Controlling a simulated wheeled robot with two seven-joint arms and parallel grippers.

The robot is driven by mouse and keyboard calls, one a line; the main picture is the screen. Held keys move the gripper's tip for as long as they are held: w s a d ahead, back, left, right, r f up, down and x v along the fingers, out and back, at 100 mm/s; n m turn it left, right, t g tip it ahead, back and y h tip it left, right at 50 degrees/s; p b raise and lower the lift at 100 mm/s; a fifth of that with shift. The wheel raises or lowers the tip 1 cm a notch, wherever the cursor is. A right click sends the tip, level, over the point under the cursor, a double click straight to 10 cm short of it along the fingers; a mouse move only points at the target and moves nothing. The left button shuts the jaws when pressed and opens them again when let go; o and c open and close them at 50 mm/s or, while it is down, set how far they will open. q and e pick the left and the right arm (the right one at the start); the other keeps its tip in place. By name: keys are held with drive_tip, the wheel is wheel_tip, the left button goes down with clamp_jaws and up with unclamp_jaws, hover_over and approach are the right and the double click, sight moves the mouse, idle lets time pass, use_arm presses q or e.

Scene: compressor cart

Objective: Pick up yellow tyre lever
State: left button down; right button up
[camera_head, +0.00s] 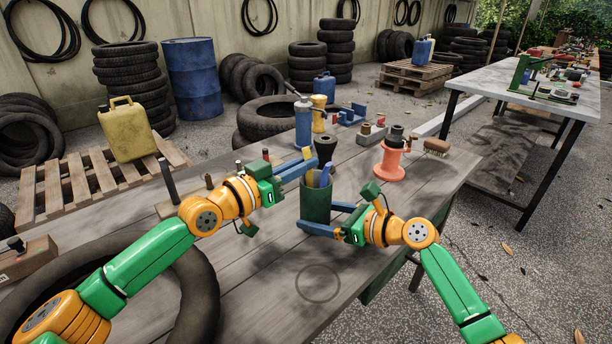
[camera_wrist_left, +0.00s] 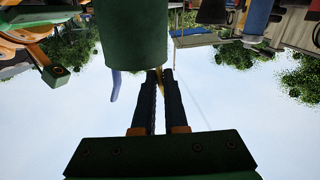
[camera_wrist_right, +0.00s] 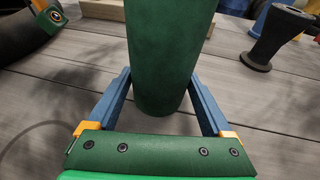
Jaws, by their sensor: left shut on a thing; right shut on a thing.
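A green cup (camera_head: 315,203) stands on the wooden bench. My right gripper (camera_head: 318,216) is shut on the cup, with one finger on each side of it; the right wrist view shows the cup (camera_wrist_right: 163,55) between both fingers. The yellow tyre lever (camera_head: 307,153) pokes up at the fingers of my left gripper (camera_head: 310,166), over the cup's mouth. In the left wrist view a bit of the yellow lever (camera_wrist_left: 159,74) shows between the closed fingertips. Its lower part is mostly hidden by the cup. A blue lever (camera_head: 325,175) leans in the cup, apart from the left fingers.
A black funnel-like piece (camera_head: 325,150) and a blue-grey bottle (camera_head: 303,122) stand behind the cup. An orange spool (camera_head: 390,162) and a brush (camera_head: 437,147) are to the right. A large tyre (camera_head: 197,290) lies at the front left.

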use_arm(q)
wheel_tip(320, 180, up, 18)
drive_tip(key=shift+f, duration=0.2)
use_arm(e)
drive_tip(key=o, duration=0.8)
drive_tip(key=shift+c, duration=0.2)
